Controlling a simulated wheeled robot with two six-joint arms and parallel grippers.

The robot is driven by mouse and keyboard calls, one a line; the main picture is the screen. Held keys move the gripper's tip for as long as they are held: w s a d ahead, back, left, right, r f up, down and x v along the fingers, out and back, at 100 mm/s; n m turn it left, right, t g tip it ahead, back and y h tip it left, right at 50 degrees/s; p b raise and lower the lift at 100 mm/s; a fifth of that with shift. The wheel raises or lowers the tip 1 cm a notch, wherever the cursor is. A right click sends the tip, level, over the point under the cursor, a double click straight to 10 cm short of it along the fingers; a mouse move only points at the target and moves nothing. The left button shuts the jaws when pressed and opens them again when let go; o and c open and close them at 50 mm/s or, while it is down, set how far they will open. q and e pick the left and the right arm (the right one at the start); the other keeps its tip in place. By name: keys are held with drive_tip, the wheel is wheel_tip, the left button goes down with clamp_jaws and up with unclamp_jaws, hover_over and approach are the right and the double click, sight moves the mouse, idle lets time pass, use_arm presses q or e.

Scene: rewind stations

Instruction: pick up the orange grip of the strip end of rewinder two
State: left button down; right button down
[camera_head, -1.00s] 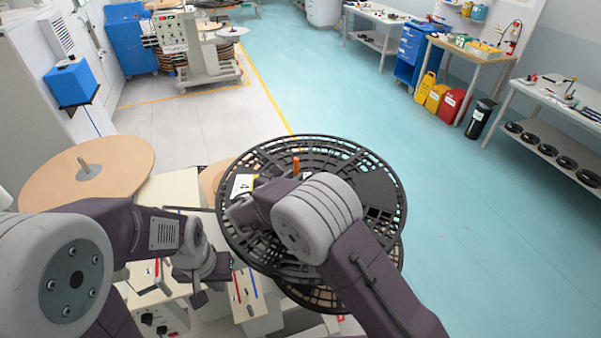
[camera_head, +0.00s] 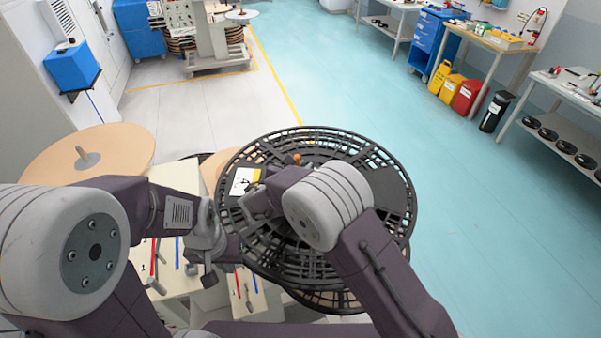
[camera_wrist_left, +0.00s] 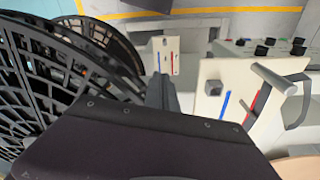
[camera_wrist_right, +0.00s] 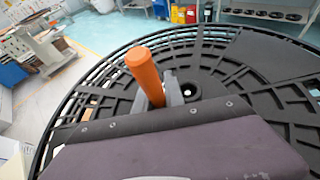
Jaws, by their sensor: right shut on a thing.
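An orange grip (camera_wrist_right: 146,76) stands up in the right wrist view between the fingers of my right gripper (camera_wrist_right: 168,94), which is shut on it. Its top also shows in the head view (camera_head: 297,158), above my right wrist over the large black openwork reel (camera_head: 395,190). My right arm hides its lower part and the fingers there. My left gripper (camera_wrist_left: 163,92) looks shut and empty, its fingers close together, beside the reel's edge and above pale panels. I cannot read which rewinder this is.
A white card (camera_head: 242,181) lies on the reel. Pale panels (camera_head: 245,290) with red and blue lines and levers stand below my left gripper. A tan disc (camera_head: 50,155) with a peg lies at left. Open floor (camera_head: 480,220) lies to the right.

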drive_tip(key=shift+w+f, duration=0.1)
drive_tip(key=shift+r+b, duration=0.3)
drive_tip(key=shift+r, duration=0.3)
wheel_tip(320, 180, up, 3)
drive_tip(key=shift+b, duration=0.65)
drive_tip(key=s+d+r+b, duration=0.3)
drive_tip(key=s+d+r, duration=0.3)
drive_tip(key=s, duration=0.4)
drive_tip(key=shift+r, duration=0.45)
